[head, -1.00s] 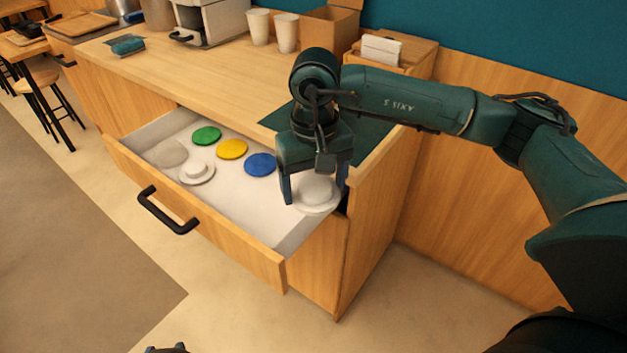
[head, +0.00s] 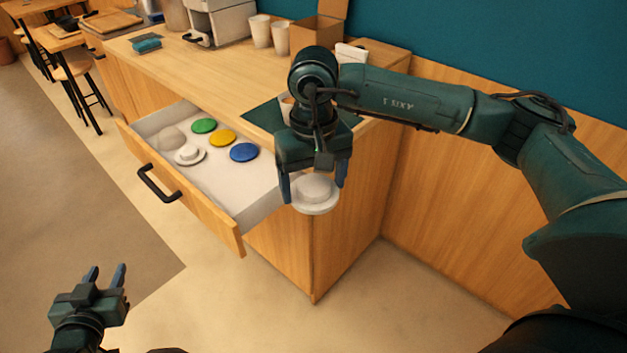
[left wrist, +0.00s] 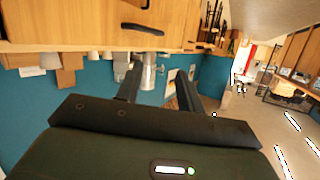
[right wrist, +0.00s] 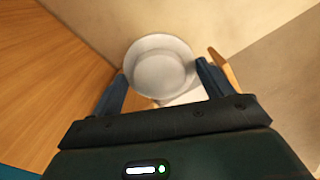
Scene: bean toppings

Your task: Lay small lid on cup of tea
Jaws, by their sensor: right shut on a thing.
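A white round lid (head: 314,206) with a raised middle hangs in my right gripper (head: 313,186), between its two fingers. It also shows in the right wrist view (right wrist: 160,70), clear of the drawer, with floor behind it. In the head view it lies in front of the cabinet's right end. My left gripper (head: 106,269) is low at the left, with its fingers apart and nothing between them. A pale object (head: 286,104) on the counter is mostly hidden behind my right wrist; I cannot tell whether it is the cup of tea.
The open drawer (head: 245,205) holds green (head: 204,125), yellow (head: 222,138) and blue (head: 244,152) lids, a small white lid (head: 190,155) and a pale dome (head: 171,138). Two paper cups (head: 259,31), a cardboard box (head: 318,30) and a coffee machine (head: 215,22) stand at the counter's back.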

